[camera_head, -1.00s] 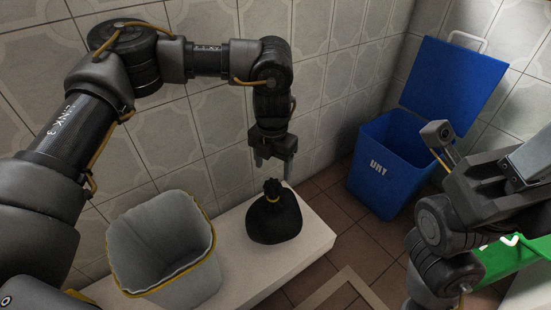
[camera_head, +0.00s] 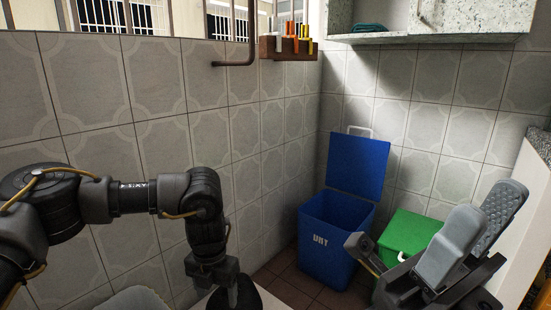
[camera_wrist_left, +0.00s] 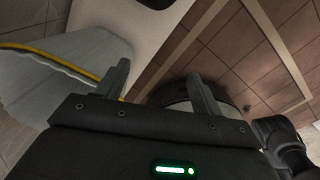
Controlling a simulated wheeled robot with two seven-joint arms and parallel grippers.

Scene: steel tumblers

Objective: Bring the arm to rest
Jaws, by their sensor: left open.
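My left arm comes in from the left in the head view and bends down at the wrist. My left gripper (camera_head: 222,290) is at the bottom edge there, its fingertips partly cut off. In the left wrist view its two fingers (camera_wrist_left: 160,88) stand apart with nothing between them. A black tied bag (camera_head: 242,294) is beside the gripper in the head view. A dark edge of it shows at the top of the left wrist view (camera_wrist_left: 157,3). My right gripper (camera_head: 476,228) is raised at the lower right, its grey pads apart and empty.
A blue bin (camera_head: 328,240) with its lid up stands in the corner beside a green bin (camera_head: 408,232). A wooden rack (camera_head: 285,48) hangs on the tiled wall, left of a cabinet (camera_head: 430,22).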

